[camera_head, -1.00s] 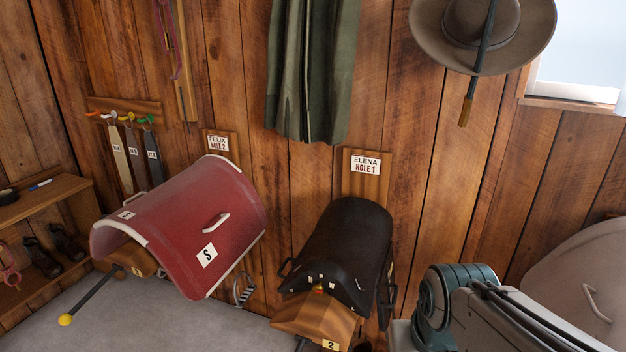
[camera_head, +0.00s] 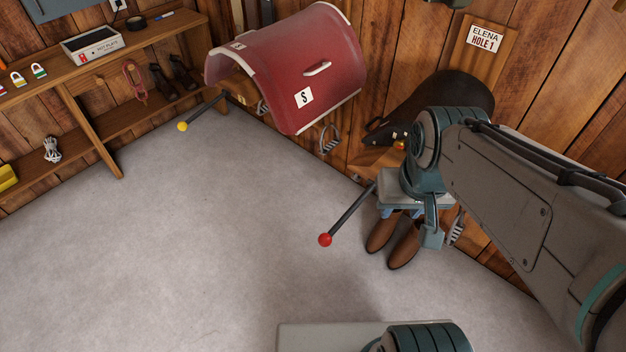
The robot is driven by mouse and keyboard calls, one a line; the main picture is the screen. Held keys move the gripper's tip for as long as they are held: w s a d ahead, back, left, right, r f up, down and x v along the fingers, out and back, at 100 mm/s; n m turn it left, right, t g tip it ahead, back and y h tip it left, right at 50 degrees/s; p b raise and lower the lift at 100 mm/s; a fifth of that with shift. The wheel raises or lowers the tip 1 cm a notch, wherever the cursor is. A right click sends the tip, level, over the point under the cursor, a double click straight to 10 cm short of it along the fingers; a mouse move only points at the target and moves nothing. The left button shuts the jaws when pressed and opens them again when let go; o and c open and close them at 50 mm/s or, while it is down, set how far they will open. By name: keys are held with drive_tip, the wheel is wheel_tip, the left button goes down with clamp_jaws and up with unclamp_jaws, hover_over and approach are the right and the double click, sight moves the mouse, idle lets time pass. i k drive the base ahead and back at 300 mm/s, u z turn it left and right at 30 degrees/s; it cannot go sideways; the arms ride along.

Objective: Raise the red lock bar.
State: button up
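The red lock bar is a dark rod (camera_head: 351,208) with a red ball (camera_head: 325,240) at its near end. It slants down and to the left from under the black saddle (camera_head: 447,103), with the ball out over the grey floor. My arm comes in from the right and hides part of that saddle and the bar's upper end. The far end of my arm (camera_head: 432,236) hangs to the right of the bar, apart from the red ball. I cannot make out separate fingers or whether my gripper is open.
Brown boots (camera_head: 404,246) stand just right of the bar, below my arm. A red saddle cover (camera_head: 290,65) sits on the rack to the left, with a yellow-balled bar (camera_head: 205,110) below it. A wooden shelf (camera_head: 140,45) lines the left wall. The floor (camera_head: 190,240) is clear.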

sight(325, 240)
drive_tip(key=u, duration=1.85)
drive_tip(key=k, duration=1.5)
drive_tip(key=z, duration=0.75)
